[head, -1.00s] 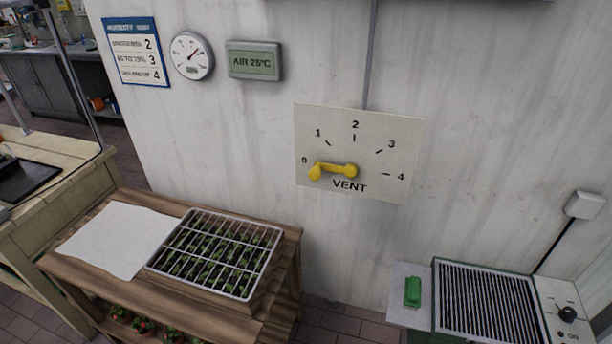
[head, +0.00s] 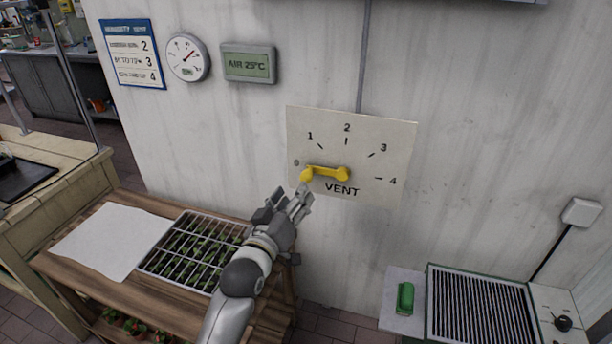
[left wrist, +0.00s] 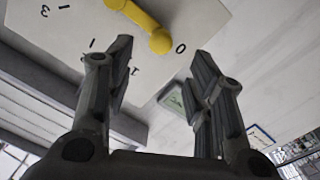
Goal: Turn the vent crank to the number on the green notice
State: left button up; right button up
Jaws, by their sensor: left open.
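The yellow vent crank (head: 326,173) sits on a pale plate (head: 392,150) on the wall, marked 0 to 4 above the word VENT. Its handle end points left, at the 0. My left gripper (head: 302,192) is open and empty, just below and left of the handle end. In the left wrist view, the crank (left wrist: 140,22) lies beyond the two parted fingers (left wrist: 160,75), apart from them. No green notice with a number is seen. A blue-headed notice (head: 133,55) on the wall lists rows ending in 2, 3 and 4. My right gripper is not in view.
A round dial (head: 188,58) and a display reading AIR 25°C (head: 249,63) hang on the wall. A wooden bench (head: 75,270) with a seedling tray (head: 150,262) stands below left. A grilled heater (head: 432,310) with a green block (head: 405,298) stands at lower right.

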aim_at(306, 176)
pick_arm(q)
jog(key=shift+p+x, duration=0.6)
jog(key=shift+x, duration=4.05)
grip_shut()
